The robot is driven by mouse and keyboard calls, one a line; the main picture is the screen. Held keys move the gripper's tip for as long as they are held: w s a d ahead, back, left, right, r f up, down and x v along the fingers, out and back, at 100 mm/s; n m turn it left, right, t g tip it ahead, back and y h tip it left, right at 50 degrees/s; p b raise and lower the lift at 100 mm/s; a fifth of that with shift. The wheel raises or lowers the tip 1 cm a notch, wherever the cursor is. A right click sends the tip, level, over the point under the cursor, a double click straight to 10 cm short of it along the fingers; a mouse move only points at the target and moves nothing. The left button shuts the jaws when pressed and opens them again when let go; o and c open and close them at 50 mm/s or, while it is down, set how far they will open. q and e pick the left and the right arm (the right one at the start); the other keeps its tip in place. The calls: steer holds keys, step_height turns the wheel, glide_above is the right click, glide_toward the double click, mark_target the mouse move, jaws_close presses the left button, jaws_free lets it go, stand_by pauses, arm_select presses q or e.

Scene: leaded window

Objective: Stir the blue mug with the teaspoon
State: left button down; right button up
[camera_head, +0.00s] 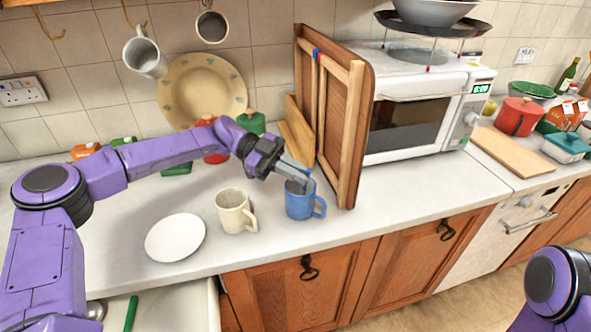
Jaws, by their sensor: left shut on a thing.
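The blue mug (299,204) stands upright on the counter, its handle to the right. My left gripper (302,177) reaches in from the left and points down at the mug's mouth, its fingertips right at the rim. It is shut on the teaspoon, of which hardly anything shows; the fingers and mug hide the rest. I cannot tell how deep the spoon sits in the mug. My right gripper is out of view; only part of my right arm shows at the lower right.
A cream mug (234,212) stands close to the left of the blue mug, and a white plate (175,238) lies further left. Upright wooden boards (352,135) stand close behind on the right, before the microwave (410,115).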

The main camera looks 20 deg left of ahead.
arm_select(q)
steer(key=shift+s+d+r+p, duration=0.15)
steer(key=shift+s+r+p, duration=0.1)
steer(key=shift+r+p, duration=0.35)
steer(key=shift+s+d+r+p, duration=0.2)
steer(key=shift+s+r+p, duration=0.1)
steer(key=shift+r, duration=0.45)
steer(key=shift+s+d+r+p, duration=0.2)
steer(key=shift+r+p, duration=0.25)
steer(key=shift+r, duration=0.25)
step_height(320, 180, up, 5)
steer(key=p, duration=0.3)
